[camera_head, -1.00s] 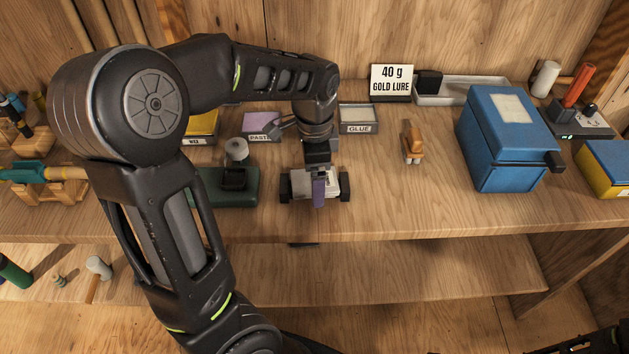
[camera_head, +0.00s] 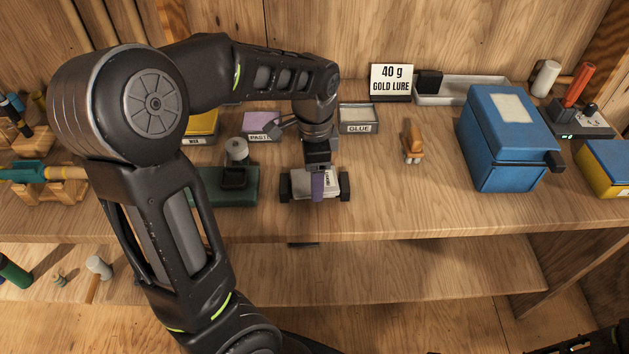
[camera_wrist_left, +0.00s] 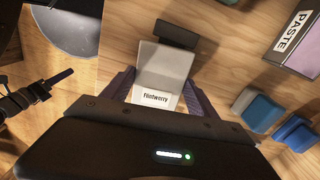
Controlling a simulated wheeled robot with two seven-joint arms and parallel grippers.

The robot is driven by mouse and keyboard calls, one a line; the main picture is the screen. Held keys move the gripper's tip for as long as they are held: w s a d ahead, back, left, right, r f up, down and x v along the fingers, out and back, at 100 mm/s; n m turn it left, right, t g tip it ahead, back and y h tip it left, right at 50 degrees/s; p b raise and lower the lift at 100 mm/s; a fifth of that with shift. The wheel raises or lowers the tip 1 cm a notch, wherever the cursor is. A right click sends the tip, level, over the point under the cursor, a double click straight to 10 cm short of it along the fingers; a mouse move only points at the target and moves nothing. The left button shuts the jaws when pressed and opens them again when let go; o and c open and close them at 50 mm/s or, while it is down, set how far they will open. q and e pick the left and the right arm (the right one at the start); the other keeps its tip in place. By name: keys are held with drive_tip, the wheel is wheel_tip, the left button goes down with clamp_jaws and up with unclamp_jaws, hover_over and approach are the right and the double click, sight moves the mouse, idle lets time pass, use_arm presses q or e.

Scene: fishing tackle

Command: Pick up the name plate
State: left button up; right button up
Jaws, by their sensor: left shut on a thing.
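The name plate (camera_wrist_left: 157,97) is a white label reading "Flintwerry" on a pale grey block (camera_wrist_left: 165,62) with a black end piece (camera_wrist_left: 177,34). In the head view the pale block (camera_head: 329,184) lies on the bench, with black pieces (camera_head: 345,188) at both ends. My left gripper (camera_head: 318,188) reaches down over it, one purple-grey finger across its front side. In the left wrist view the fingers (camera_wrist_left: 160,92) stand on either side of the labelled end, shut on it. The far finger is hidden in the head view. My right gripper is not in view.
A dark green base (camera_head: 240,190) with a grey knob stands close on the left. A brown wooden piece (camera_head: 412,142) and a blue box (camera_head: 505,135) stand right. Bench room is clear in front of them.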

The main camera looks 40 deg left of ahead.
use_arm(q)
drive_tip(key=c, duration=0.4)
drive_tip(key=shift+c, duration=0.2)
wheel_tip(320, 180, up, 10)
idle(0.4)
idle(0.4)
